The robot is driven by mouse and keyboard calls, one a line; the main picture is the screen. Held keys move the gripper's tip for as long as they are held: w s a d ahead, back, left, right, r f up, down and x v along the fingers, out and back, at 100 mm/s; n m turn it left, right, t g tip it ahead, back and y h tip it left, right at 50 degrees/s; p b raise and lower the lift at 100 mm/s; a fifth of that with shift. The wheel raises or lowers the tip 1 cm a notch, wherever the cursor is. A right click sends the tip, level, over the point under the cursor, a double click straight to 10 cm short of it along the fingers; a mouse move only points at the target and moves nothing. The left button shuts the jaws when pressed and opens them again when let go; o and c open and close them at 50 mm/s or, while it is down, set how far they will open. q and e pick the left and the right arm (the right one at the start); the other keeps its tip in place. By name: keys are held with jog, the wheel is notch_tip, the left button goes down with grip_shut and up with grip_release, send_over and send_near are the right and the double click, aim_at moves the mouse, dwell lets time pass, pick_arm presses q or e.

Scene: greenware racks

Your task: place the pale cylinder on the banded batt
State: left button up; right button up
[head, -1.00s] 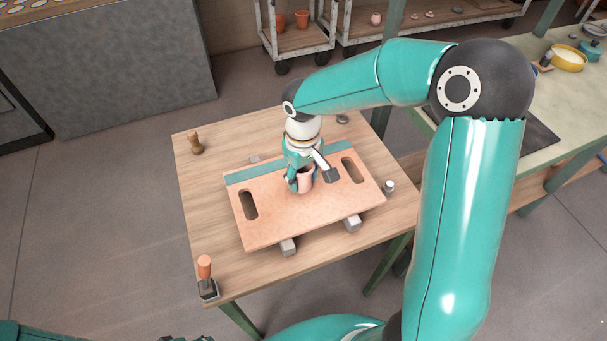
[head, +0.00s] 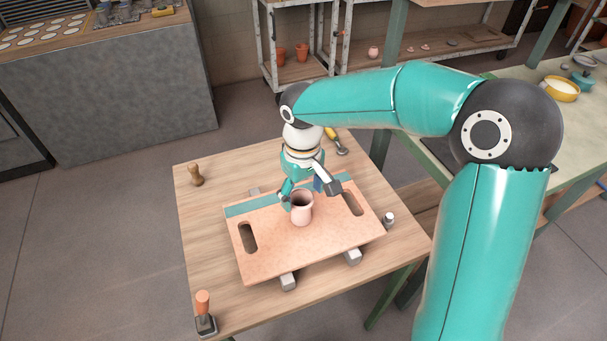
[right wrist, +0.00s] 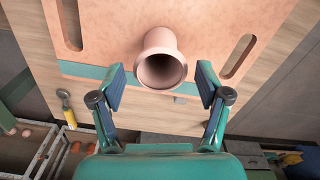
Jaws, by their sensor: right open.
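The pale pink hollow cylinder (head: 302,210) stands upright on the bare pinkish middle of the banded batt (head: 265,245). The batt has a teal band along its far edge and a slot at each end. In the right wrist view the cylinder (right wrist: 161,58) shows its dark open mouth, apart from both fingers. My right gripper (head: 311,194) is open and empty, just behind the cylinder in the head view. In the right wrist view its fingers (right wrist: 161,78) are spread wide on either side of the cylinder's rim. My left gripper is out of view.
The batt rests on grey blocks (head: 288,282) on a wooden table (head: 205,240). A wooden knob tool (head: 195,175), an orange-handled tool (head: 204,315), a small metal pot (head: 389,219) and a yellow-handled tool (head: 335,140) stand around it. The table's left side is mostly clear.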

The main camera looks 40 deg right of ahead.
notch_tip(320, 180, up, 6)
dwell(0.6)
